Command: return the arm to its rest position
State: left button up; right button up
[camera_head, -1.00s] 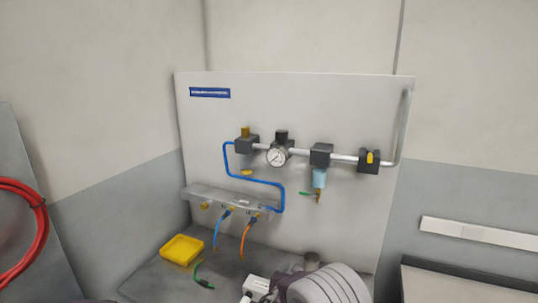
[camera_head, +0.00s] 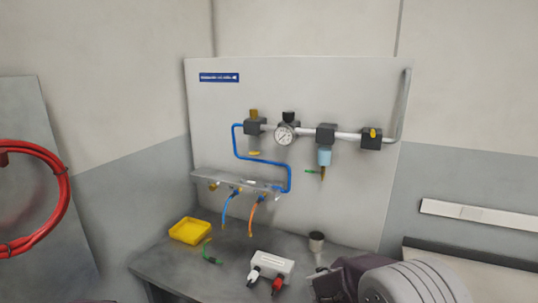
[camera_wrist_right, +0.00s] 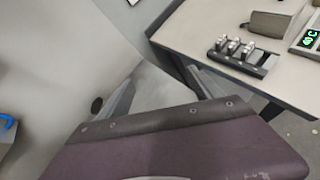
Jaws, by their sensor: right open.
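My right arm (camera_head: 405,283) shows at the lower right of the head view, in front of the bench. Its light ribbed part and dark purple link are in sight there. In the right wrist view, my right gripper (camera_wrist_right: 160,80) has two grey fingers standing apart beyond the dark purple wrist body. Nothing shows between them. My left gripper is not in view.
A bench (camera_head: 215,275) holds a yellow tray (camera_head: 190,231), a green-ended fitting (camera_head: 211,252), a white block (camera_head: 272,264) and a dark cup (camera_head: 317,242). Behind stands a pneumatic panel (camera_head: 230,110). A red hose (camera_head: 62,195) hangs left. The wrist view shows a table (camera_wrist_right: 195,38) with a connector rack (camera_wrist_right: 240,55).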

jog(key=s+d+f+m+g+y+b, duration=0.1)
jog(key=s+f+m+g+y+b, duration=0.15)
jog(key=s+f+m, duration=0.45)
jog(key=s+d+f+m+g+y+b, duration=0.1)
jog(key=s+f+m+g, duration=0.35)
jog(key=s, duration=0.55)
jog(key=s+a+f+m+y, duration=0.1)
jog(key=s+a+m+y, duration=0.1)
jog(key=a+m, duration=0.3)
jog(key=s+a+f+m+y, duration=0.2)
jog(key=s+a+m+y, duration=0.1)
jog(key=a+m, duration=0.3)
jog(key=shift+y, duration=0.35)
jog(key=shift+s+a+m, duration=0.1)
jog(key=shift+m, duration=0.15)
